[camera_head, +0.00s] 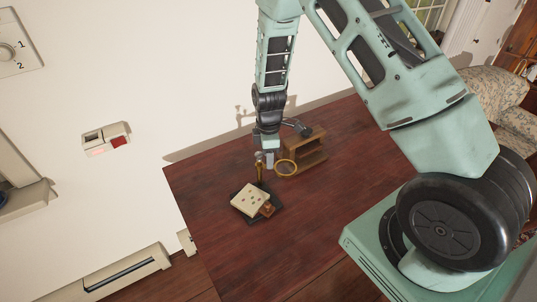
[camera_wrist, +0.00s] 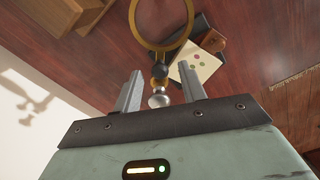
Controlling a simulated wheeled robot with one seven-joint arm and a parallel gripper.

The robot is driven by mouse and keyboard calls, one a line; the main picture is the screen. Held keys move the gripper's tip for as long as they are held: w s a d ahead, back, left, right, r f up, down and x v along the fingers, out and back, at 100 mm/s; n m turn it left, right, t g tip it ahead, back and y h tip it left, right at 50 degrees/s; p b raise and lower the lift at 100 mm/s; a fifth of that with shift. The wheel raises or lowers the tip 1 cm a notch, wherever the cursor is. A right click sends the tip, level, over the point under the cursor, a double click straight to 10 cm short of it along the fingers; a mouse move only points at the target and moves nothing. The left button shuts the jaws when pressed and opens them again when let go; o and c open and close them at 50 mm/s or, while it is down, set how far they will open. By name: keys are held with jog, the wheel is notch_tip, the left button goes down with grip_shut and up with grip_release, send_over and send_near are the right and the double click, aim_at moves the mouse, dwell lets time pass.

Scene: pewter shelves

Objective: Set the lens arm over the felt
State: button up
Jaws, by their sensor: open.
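The lens arm shows as a brass ring (camera_head: 286,168) beside a short upright post (camera_head: 259,172). In the wrist view its ring (camera_wrist: 137,22) stands off to one side of a cream sheet (camera_wrist: 195,66) with coloured dots. A ball joint and a silver knob (camera_wrist: 159,98) lie below the ring. In the head view the cream sheet (camera_head: 248,197) lies on a dark base (camera_head: 264,217), left of and nearer than the ring. I cannot tell which of these is the felt. My gripper (camera_wrist: 162,76) is open, with the knob between its fingers; contact is unclear.
A wooden shelf unit (camera_head: 317,152) stands on the table right of the ring, close to my wrist. A small brown block (camera_head: 267,209) sits at the sheet's edge. The dark red tabletop (camera_head: 330,200) is clear to the right and in front.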

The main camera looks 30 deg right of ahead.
grip_shut()
jog(key=shift+s+a+m, duration=0.1)
jog(key=shift+a+m, duration=0.6)
jog(key=shift+m, duration=2.35)
jog(key=shift+w+a+m, duration=0.1)
jog(key=shift+a+m, duration=0.6)
jog(key=shift+m, duration=2.3)
jog(key=shift+s+a+m, duration=0.1)
jog(key=shift+a+m, duration=0.6)
jog(key=shift+m, duration=2.35)
grip_release()
